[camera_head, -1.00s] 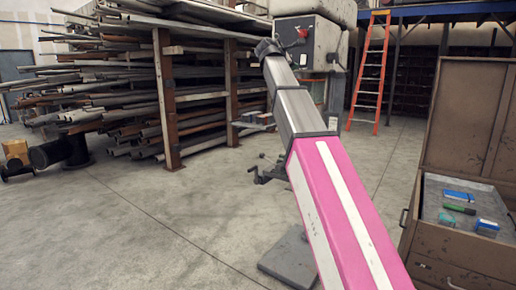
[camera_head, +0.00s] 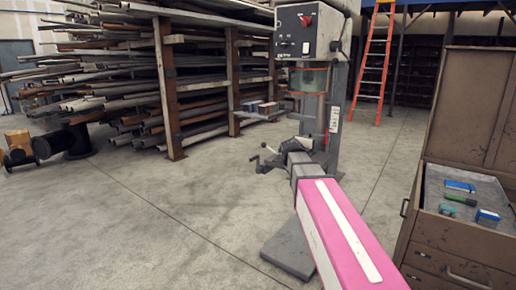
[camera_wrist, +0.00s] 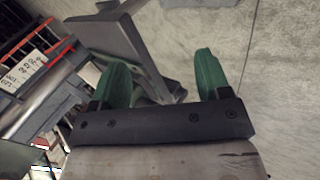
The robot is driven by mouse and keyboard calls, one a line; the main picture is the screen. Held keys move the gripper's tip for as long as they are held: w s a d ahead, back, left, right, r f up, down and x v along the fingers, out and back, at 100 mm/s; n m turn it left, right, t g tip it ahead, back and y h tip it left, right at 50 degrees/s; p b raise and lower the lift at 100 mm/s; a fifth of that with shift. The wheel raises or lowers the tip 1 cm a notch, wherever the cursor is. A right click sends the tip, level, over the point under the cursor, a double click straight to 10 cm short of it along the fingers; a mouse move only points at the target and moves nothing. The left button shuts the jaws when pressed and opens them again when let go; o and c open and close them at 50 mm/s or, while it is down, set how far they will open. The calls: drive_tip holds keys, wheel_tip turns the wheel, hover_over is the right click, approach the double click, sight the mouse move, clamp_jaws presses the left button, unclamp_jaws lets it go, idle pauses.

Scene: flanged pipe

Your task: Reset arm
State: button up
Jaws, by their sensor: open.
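My gripper (camera_wrist: 160,60) shows in the wrist view with its two green fingers spread wide apart. Nothing is held between them. Concrete floor and part of a grey metal piece show behind the fingers. In the head view my pink and grey arm reaches away from the lower right, low in front of the drill press (camera_head: 309,40). The fingers cannot be made out there. A black flanged pipe piece (camera_head: 52,146) lies on the floor at the far left, well away from my arm.
A rack (camera_head: 165,90) of pipes and bars fills the back left. A brown cabinet (camera_head: 440,240) with an open top tray stands close on the right. An orange ladder (camera_head: 372,65) stands behind.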

drive_tip(key=s+f+m+g+y, duration=0.4)
drive_tip(key=s+f+m, duration=0.5)
drive_tip(key=s+f, duration=1.4)
wheel_tip(320, 180, down, 2)
drive_tip(key=shift+s+d+f+g, duration=0.15)
drive_tip(key=shift+s+d+g, duration=0.05)
drive_tip(key=shift+g, duration=0.7)
